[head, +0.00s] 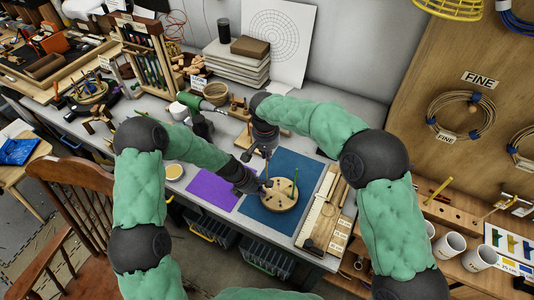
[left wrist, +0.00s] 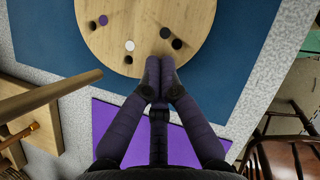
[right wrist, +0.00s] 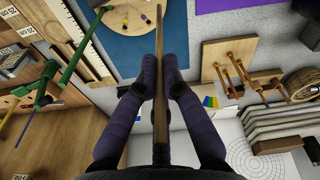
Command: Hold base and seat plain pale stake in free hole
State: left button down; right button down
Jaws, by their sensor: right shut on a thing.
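The round pale wooden base (head: 284,203) lies on the blue mat and has several holes. In the left wrist view the base (left wrist: 145,12) shows dark holes plus one purple and one white spot. My left gripper (head: 258,188) is at the base's left edge; in its wrist view (left wrist: 160,65) the fingertips are together over the rim, with nothing seen between them. My right gripper (right wrist: 160,70) is shut on a plain pale stake (right wrist: 160,115), above the far side of the base. Whether the stake's lower end touches the base is unclear.
A purple mat (head: 210,190) lies left of the blue mat (head: 291,164). A wooden board with a ruler (head: 322,210) lies to the right. Stacked boards (head: 238,62) and small wooden fixtures stand behind. A chair (head: 75,200) is at the near left.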

pick_arm(q)
jog(key=shift+s+f, duration=0.1)
pick_arm(e)
jog(key=shift+f+m, duration=0.6)
jog(key=shift+f, duration=1.35)
pick_arm(q)
jog(key=shift+s+f, duration=0.1)
pick_arm(e)
jog(key=shift+f, duration=1.5)
jog(key=c, duration=1.3)
grip_release()
jog(key=shift+s+a+r, duration=0.1)
jog(key=shift+s+r, duration=0.05)
jog(key=shift+r, duration=1.6)
jog(key=shift+s+a+r, duration=0.1)
jog(key=shift+r, duration=1.65)
